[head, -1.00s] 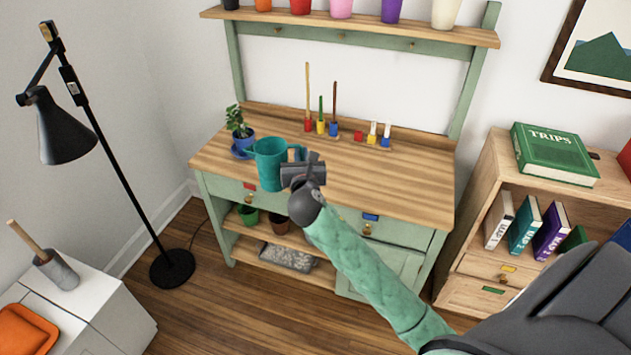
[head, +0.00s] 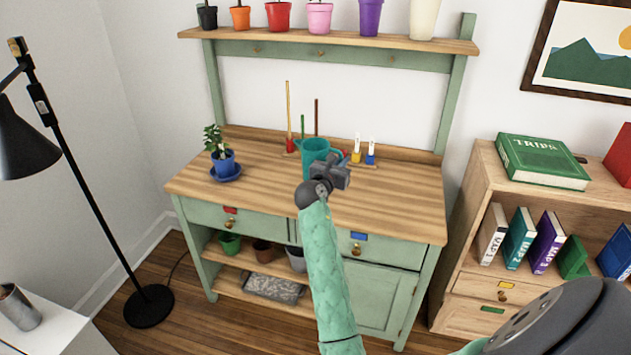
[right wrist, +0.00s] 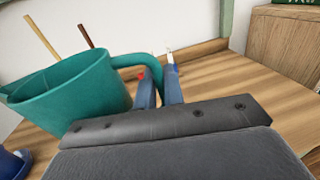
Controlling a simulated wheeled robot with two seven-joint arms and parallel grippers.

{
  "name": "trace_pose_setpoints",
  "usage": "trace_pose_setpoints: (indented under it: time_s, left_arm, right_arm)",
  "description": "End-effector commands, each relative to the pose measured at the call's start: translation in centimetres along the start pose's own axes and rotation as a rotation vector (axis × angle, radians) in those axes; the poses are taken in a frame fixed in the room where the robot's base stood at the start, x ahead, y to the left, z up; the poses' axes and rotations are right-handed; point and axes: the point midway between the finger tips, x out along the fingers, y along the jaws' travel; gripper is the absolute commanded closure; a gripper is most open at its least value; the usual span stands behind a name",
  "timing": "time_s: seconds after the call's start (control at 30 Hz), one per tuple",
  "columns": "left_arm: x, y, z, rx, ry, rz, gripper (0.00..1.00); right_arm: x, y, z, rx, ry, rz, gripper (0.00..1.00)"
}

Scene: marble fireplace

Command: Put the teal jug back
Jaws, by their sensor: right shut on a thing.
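The teal jug (head: 313,152) shows over the middle of the wooden workbench top (head: 250,188), in front of the coloured stands at the back. My right gripper (head: 332,172) is at the jug's right side and partly covers it. In the right wrist view the jug (right wrist: 75,95) fills the left side, with its handle between the two fingers of the gripper (right wrist: 160,88), which are shut on it. I cannot tell whether its base touches the bench. My left gripper is not in view.
A potted plant on a blue saucer (head: 226,174) stands at the bench's left. Several small tools stand in coloured blocks (head: 356,156) along the back. A shelf (head: 330,42) with several pots runs above. A bookcase (head: 480,220) stands right. The bench's front right is clear.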

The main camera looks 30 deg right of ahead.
Motion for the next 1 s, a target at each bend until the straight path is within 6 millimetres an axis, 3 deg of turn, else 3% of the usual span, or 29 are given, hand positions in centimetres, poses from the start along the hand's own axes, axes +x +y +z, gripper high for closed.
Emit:
trace_pose_setpoints:
  time_s: [0.2, 0.43, 0.63, 1.0]
  left_arm:
    - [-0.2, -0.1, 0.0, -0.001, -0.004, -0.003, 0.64]
    - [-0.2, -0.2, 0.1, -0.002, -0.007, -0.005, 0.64]
    - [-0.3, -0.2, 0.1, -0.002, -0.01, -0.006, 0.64]
    - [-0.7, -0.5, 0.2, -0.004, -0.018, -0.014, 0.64]
  right_arm:
    - [1.4, 3.9, -2.4, 0.001, 0.001, 0.003, 1.0]
    - [2.5, 6.9, -4.4, 0.001, 0.0, 0.002, 1.0]
    - [2.8, 7.7, -5.2, 0.001, -0.001, 0.002, 1.0]
    - [2.8, 7.5, -8.9, 0.002, -0.002, 0.002, 1.0]
